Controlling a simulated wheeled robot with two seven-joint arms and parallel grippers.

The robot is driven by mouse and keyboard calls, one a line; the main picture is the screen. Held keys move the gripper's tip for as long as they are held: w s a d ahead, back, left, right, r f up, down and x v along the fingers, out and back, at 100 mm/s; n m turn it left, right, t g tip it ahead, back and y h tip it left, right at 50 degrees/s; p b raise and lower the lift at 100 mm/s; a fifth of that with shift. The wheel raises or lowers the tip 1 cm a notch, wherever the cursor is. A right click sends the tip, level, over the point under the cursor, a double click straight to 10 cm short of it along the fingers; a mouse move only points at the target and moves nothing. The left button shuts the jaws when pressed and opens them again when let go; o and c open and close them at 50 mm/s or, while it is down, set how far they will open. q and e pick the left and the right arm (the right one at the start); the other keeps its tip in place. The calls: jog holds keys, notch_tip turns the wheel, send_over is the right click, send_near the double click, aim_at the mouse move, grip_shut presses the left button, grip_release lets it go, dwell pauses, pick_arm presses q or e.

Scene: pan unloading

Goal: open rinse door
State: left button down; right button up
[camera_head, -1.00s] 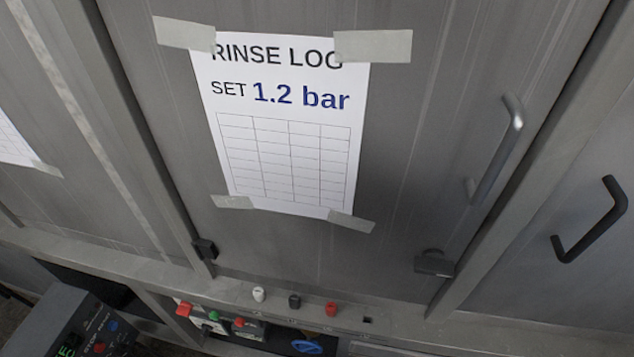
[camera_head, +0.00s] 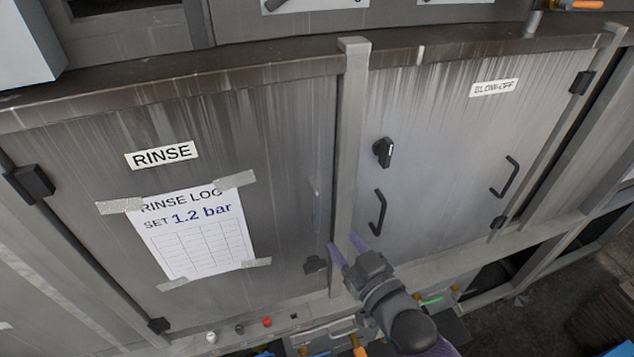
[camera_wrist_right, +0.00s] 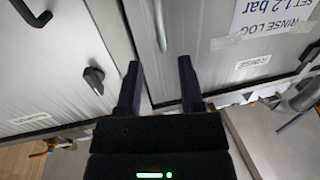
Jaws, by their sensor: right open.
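The rinse door (camera_head: 285,125) is the grey, streaked panel at left in the head view, shut in its frame. It carries a RINSE label (camera_head: 162,154) and a taped rinse log sheet (camera_head: 200,250). Its slim grey bar handle (camera_head: 317,205) is near its right edge, with a small dark latch (camera_head: 315,264) below. My right gripper (camera_head: 347,246) is open and empty, in front of the post just right of that handle. In the wrist view the handle (camera_wrist_right: 160,25) appears beyond the open fingers (camera_wrist_right: 158,68), apart from them. My left gripper is out of view.
The BLOW-OFF door (camera_head: 450,140) on the right has a black knob (camera_head: 383,152) and black handles (camera_head: 378,212). A metal post (camera_head: 350,120) divides the doors. A ledge with small buttons (camera_head: 267,321) runs below.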

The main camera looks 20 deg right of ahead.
aim_at(318, 208)
jog(key=x, duration=0.6)
jog(key=r+x, duration=0.1)
jog(key=x, duration=0.3)
jog(key=shift+w+a+b, duration=0.1)
jog(key=shift+w+b, duration=0.05)
jog(key=shift+b, duration=0.15)
grip_shut()
dwell(0.8)
